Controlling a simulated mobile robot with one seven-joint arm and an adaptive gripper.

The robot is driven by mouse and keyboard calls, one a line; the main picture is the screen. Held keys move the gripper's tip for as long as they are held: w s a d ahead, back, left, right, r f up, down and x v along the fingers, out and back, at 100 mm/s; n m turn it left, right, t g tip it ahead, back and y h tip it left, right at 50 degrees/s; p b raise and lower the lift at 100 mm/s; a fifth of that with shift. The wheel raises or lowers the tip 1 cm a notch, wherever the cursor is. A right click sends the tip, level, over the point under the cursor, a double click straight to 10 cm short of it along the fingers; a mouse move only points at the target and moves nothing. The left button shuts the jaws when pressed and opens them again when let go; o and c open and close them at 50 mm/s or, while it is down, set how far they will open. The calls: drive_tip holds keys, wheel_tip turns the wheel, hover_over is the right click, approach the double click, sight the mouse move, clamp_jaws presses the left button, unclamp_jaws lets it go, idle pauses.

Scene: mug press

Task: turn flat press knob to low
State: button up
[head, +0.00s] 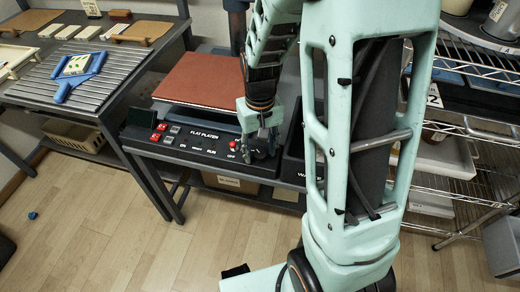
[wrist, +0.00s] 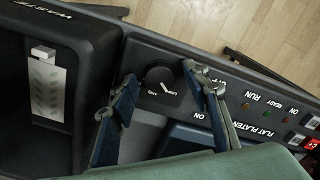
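The flat press (head: 200,80) has a reddish-brown platen and a black front panel marked FLAT PLATEN. Its round black knob (wrist: 160,77) sits on the panel with small white lettering around it; a pale pointer mark on it faces the lower right in the wrist view. The lettering is too small to read surely. My gripper (wrist: 160,84) is open, with one finger on each side of the knob and visible gaps between. In the head view my gripper (head: 258,148) is at the panel's right end and largely hides the knob.
A red button (head: 234,145) lies just left of my gripper. More switches (head: 159,127) are at the panel's left end. A dark neighbouring unit (wrist: 65,30) with a raised wall stands close by. A slatted table (head: 85,80) holds a blue-handled tool (head: 80,75).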

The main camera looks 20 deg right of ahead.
sight(260, 154)
drive_tip(key=shift+r, duration=0.1)
wheel_tip(260, 154, up, 12)
idle(0.5)
